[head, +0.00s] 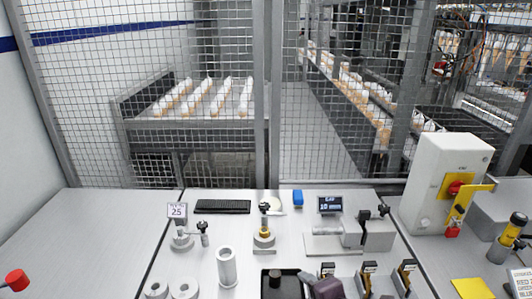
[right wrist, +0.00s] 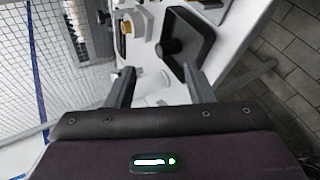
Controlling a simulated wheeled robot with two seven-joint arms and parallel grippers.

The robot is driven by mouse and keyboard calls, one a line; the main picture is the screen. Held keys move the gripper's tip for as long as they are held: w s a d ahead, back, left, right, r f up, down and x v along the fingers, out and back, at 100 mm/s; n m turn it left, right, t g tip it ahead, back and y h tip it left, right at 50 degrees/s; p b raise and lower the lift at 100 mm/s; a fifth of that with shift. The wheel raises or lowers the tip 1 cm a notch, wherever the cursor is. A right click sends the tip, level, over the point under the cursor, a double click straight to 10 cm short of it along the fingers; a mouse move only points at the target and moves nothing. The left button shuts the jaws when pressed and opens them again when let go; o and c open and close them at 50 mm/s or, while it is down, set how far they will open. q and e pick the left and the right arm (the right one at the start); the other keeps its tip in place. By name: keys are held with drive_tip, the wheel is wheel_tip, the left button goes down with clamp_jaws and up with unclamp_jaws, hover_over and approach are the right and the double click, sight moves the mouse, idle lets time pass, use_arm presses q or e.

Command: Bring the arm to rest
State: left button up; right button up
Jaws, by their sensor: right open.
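My right gripper (right wrist: 160,72) is open, with its two dark fingers apart and nothing held between them. In the head view the dark purple body of my right gripper (head: 325,288) shows at the bottom edge, over the front of the bench beside a black tray (head: 270,292). A dark round piece stands in that tray; the tray also shows beyond the fingers in the right wrist view (right wrist: 203,40). A pale cylinder (right wrist: 155,85) appears between the fingers, apart from them as far as I can see. My left gripper is not in view.
A white hollow cylinder (head: 227,268) and white rings (head: 157,289) stand left of the tray. A control box (head: 440,190) stands at the right. The left bench (head: 75,235) is mostly clear. A mesh fence (head: 200,90) closes the back.

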drive_tip(key=s+d+f+m+g+h, duration=0.2)
drive_tip(key=s+d+f+m+g, duration=0.4)
drive_tip(key=m, duration=0.5)
drive_tip(key=s+d+f+m+g+h, duration=0.15)
drive_tip(key=s+d+f+m, duration=0.25)
drive_tip(key=s+m, duration=0.5)
wheel_tip(320, 180, down, 30)
drive_tip(key=s, duration=0.1)
drive_tip(key=s+d+f+g, duration=0.1)
drive_tip(key=s+d+f, duration=0.1)
drive_tip(key=s+f, duration=0.6)
drive_tip(key=s+d+f+g, duration=0.1)
drive_tip(key=s+d+f, duration=0.1)
drive_tip(key=s+f, duration=0.7)
drive_tip(key=shift+s+f+h, duration=0.2)
drive_tip(key=shift+s+h, duration=0.15)
drive_tip(key=shift+s, duration=0.85)
drive_tip(key=shift+o, duration=0.4)
